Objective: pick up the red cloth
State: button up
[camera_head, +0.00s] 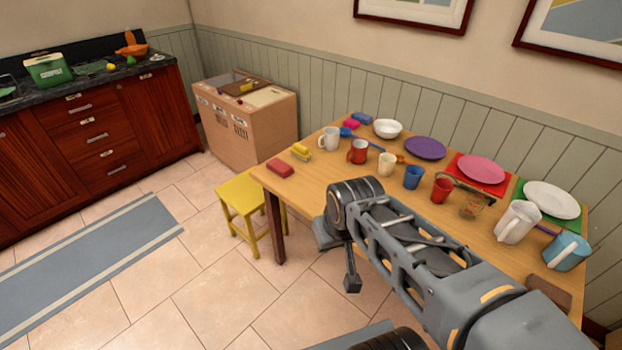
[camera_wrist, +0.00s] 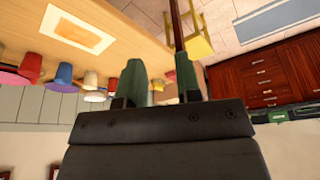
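A flat red mat (camera_head: 497,186) lies on the wooden table under a pink plate (camera_head: 481,169). A thick red block-like piece (camera_head: 280,168) lies near the table's left corner. I cannot tell for sure which of these is the red cloth. My gripper (camera_wrist: 160,78) shows in the wrist view, which is upside down. Its two green fingers stand apart, and I see nothing clearly held between them. In the head view my arm reaches along the table's near side, and its end hangs near the front edge, apart from both red pieces.
Several mugs and cups, including a red mug (camera_head: 357,151) and a blue cup (camera_head: 412,177), stand across the table (camera_head: 317,185). A purple plate (camera_head: 425,148) and white bowl (camera_head: 387,128) are along the wall side. A yellow stool (camera_head: 240,195) stands left; floor beyond it is clear.

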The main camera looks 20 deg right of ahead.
aim_at(281, 168)
jog(key=u, duration=0.3)
jog(key=i, duration=1.4)
jog(key=z, duration=0.1)
